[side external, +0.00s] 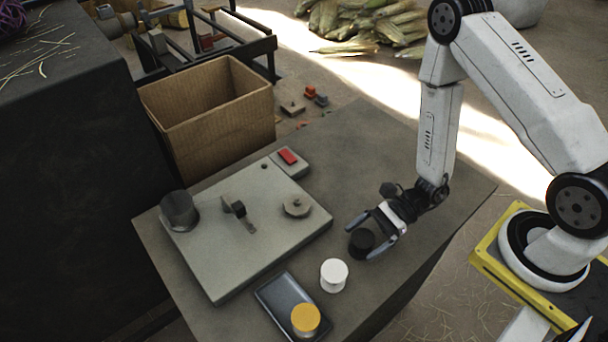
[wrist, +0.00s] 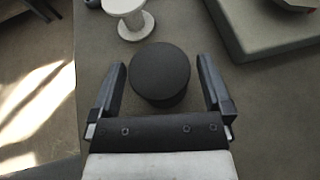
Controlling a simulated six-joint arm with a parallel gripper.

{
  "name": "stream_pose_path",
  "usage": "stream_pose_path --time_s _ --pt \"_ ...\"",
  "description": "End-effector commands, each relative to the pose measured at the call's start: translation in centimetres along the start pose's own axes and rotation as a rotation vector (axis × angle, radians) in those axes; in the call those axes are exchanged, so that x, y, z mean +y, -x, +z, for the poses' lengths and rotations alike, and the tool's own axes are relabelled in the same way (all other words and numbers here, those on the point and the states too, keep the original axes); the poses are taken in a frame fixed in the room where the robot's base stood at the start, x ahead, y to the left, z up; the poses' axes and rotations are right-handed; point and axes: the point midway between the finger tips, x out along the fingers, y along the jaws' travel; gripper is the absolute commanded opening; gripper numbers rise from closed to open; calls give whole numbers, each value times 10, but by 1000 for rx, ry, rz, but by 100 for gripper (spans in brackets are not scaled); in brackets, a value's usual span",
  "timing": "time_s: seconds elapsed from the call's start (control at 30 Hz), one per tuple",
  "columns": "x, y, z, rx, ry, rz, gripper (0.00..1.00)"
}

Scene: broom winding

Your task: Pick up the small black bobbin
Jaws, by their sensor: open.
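The small black bobbin (side external: 361,242) stands upright on the grey table, to the right of the light grey machine plate. In the wrist view the bobbin (wrist: 160,74) is a round black disc seen from above, between the two fingers. My gripper (side external: 366,235) is open, with one finger on each side of the bobbin. In the wrist view my gripper (wrist: 161,72) shows a visible gap between each finger and the bobbin. The lower part of the bobbin is hidden.
A white bobbin (side external: 334,275) stands close by, and a yellow-topped bobbin (side external: 305,319) sits in a dark tray (side external: 271,291). The machine plate (side external: 222,262) carries a dark cylinder (side external: 179,211) and a small disc (side external: 296,206). A cardboard box (side external: 226,137) stands behind.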

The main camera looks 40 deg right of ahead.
Motion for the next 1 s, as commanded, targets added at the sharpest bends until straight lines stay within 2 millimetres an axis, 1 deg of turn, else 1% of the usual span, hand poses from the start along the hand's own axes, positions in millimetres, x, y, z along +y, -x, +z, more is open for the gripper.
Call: stream_pose_path --time_s 0.17,0.67,0.77,0.8,0.87,0.9,0.93,1.0 --pt "0 -6 0 1 1 0 100" --pt "0 -6 0 1 1 -1 100" --pt "0 -6 0 0 1 -1 71" --pt "0 -6 0 0 1 -1 59" --pt "0 -6 0 0 1 -1 40" --pt "0 -6 0 0 1 -1 27" --pt "0 -6 0 0 1 -1 17" --pt "0 -6 0 0 1 -1 17"
